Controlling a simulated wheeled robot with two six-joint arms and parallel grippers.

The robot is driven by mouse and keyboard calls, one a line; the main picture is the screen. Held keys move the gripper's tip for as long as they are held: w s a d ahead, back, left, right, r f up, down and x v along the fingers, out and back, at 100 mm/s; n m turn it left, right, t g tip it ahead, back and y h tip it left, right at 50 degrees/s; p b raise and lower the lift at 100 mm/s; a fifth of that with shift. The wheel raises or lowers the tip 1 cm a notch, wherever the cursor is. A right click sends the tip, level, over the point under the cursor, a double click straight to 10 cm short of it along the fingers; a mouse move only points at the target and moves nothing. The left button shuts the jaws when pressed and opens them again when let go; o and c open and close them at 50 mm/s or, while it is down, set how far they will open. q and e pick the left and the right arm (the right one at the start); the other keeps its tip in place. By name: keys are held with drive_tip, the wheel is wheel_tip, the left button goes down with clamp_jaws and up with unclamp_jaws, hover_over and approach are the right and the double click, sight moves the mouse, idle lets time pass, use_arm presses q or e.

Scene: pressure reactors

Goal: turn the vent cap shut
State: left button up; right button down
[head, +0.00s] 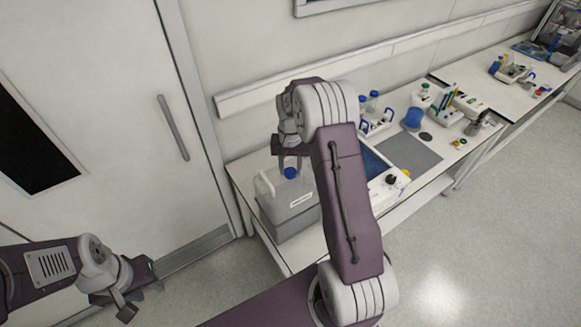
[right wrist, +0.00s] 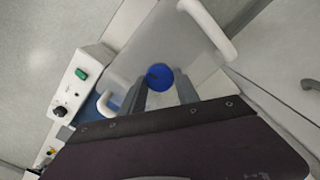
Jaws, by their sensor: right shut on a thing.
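The vent cap is a round blue cap (head: 291,173) on top of a translucent white container (head: 285,205) at the near left end of the bench. In the right wrist view the blue cap (right wrist: 158,77) sits between the two grey fingers of my right gripper (right wrist: 160,82), which is shut on it. In the head view my right gripper (head: 291,160) reaches down onto the cap from above, and my arm hides part of the container. My left gripper (head: 127,300) is low at the left, away from the bench; its finger opening is unclear.
The container has white handles (right wrist: 208,25). A device with a knob and green switch (right wrist: 75,84) stands beside it. Blue-capped bottles (head: 373,105), a grey mat (head: 408,157) and a blue item (head: 413,118) are farther along the bench. A door (head: 120,130) is at the left.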

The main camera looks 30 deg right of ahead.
sight(290, 170)
drive_tip(key=shift+m, duration=0.9)
drive_tip(key=c, duration=0.9)
unclamp_jaws()
drive_tip(key=shift+w+r, duration=0.1)
drive_tip(key=shift+r, duration=0.25)
wheel_tip(290, 170, up, 8)
drive_tip(key=b, duration=0.2)
drive_tip(key=shift+r, duration=0.2)
